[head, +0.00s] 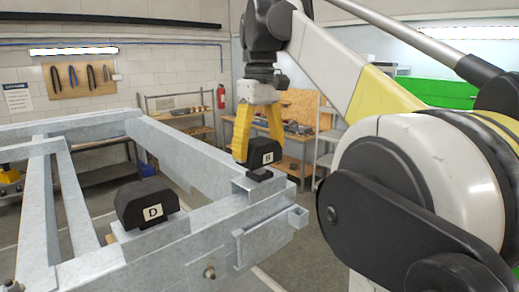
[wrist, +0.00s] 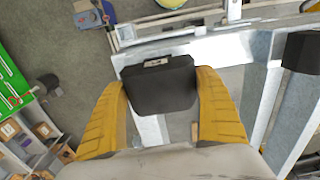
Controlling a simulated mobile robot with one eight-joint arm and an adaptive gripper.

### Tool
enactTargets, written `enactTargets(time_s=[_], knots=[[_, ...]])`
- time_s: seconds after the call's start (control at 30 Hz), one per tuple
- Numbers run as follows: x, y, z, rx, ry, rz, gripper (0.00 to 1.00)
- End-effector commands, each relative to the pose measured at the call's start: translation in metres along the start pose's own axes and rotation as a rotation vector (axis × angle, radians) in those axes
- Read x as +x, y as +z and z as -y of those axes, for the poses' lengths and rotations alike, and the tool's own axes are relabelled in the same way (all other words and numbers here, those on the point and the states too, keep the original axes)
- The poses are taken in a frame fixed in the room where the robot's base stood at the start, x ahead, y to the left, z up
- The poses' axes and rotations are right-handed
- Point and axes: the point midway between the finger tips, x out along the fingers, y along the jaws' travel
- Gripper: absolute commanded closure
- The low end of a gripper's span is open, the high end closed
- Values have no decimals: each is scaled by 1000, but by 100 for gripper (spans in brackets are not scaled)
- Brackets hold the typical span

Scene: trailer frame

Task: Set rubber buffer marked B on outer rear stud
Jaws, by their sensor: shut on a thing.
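The black rubber buffer with a white label (head: 261,154), which looks like B, is between the yellow fingers of my gripper (head: 260,146). My gripper is shut on it. The buffer is upright over the raised metal seat (head: 270,187) at the frame's near right corner. Its dark underside is at or just above the seat; I cannot tell whether it touches. No stud shows there. In the wrist view the buffer (wrist: 160,90) fills the space between both fingers (wrist: 160,80), its label at the top edge. A second black buffer, marked D (head: 146,203), sits on the frame to the left.
The grey trailer frame (head: 225,225) has long beams and open gaps. A small square tube end (head: 298,217) and a bolt (head: 209,272) stick out from its near side.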

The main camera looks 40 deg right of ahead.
Motion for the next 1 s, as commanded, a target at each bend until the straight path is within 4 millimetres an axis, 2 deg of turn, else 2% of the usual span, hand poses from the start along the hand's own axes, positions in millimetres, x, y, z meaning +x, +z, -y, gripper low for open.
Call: enactTargets(time_s=[0.87, 0.9, 0.93, 1.0], knots=[[27, 0, 0, 0, 0, 0, 58], [27, 0, 0, 0, 0, 0, 9], [26, 0, 0, 0, 0, 0, 0], [26, 0, 0, 0, 0, 0, 0]])
